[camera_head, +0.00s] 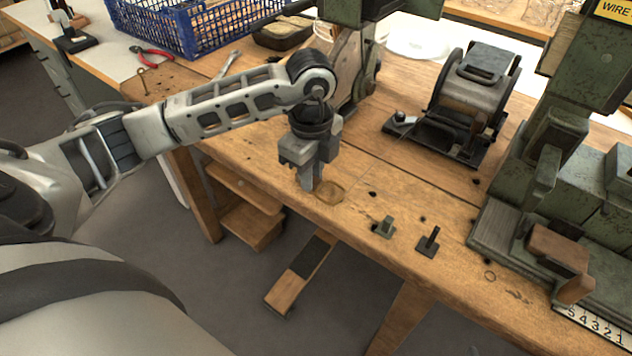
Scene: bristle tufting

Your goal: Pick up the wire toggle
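I cannot tell which is the wire toggle. My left gripper (311,184) points down at the bench, left of both parts and apart from them. It is beside a small tan, flat piece (330,192) that it partly covers. Whether its fingers are open or shut is unclear. My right gripper is not in view.
A green machine (572,205) with a "WIRE" label fills the right side. A dark drum device (476,85) stands behind the toggles. A blue crate (190,28) and red-handled pliers (150,52) are at the back left. The bench front between gripper and toggles is mostly clear.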

